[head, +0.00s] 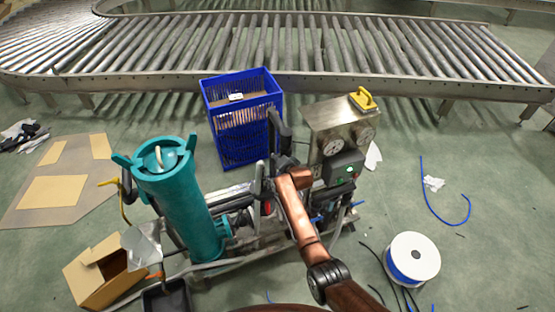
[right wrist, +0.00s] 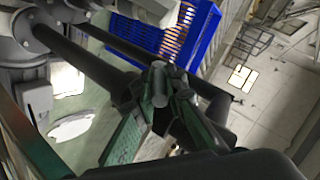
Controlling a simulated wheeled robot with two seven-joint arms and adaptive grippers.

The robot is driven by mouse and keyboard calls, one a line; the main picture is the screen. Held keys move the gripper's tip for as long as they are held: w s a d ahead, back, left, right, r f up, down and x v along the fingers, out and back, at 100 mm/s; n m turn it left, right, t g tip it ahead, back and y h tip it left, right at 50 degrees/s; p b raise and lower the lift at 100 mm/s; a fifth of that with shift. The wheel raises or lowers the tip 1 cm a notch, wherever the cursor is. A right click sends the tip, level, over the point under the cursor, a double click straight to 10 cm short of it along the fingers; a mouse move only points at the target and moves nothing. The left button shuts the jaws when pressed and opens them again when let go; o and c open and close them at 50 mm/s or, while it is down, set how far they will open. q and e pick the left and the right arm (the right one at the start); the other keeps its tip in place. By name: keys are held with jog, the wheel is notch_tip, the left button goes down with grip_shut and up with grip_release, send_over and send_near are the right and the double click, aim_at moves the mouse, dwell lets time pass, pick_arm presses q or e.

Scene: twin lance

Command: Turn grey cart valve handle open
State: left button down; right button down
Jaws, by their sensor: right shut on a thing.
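The cart (head: 255,245) carries a teal cylinder (head: 185,200), a steel box and dark pipework. My right gripper (head: 282,163) is over the middle of the cart, at the pipework left of the steel box. In the right wrist view, the fingers of this gripper (right wrist: 163,110) are closed around a short grey bar with a rounded end, which looks like the grey valve handle (right wrist: 160,84). The fingers and my copper arm hide much of the handle in the head view, so its angle is hard to tell. My left gripper is not in view.
A steel control box (head: 335,115) with gauges and a yellow handle stands close right of the gripper. A blue crate (head: 240,120) is behind. A cable spool (head: 412,259) and a cardboard box (head: 95,270) lie on the floor. A roller conveyor (head: 300,45) crosses the back.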

jog(key=shift+w+r+g+p, duration=0.1)
jog(key=shift+r+g+p, duration=0.05)
jog(key=shift+g+p, duration=0.25)
jog(key=c, duration=2)
grip_release()
jog(key=shift+o, duration=0.2)
jog(key=v, duration=1.2)
jog(key=shift+a, duration=0.1)
jog(key=shift+c, duration=0.3)
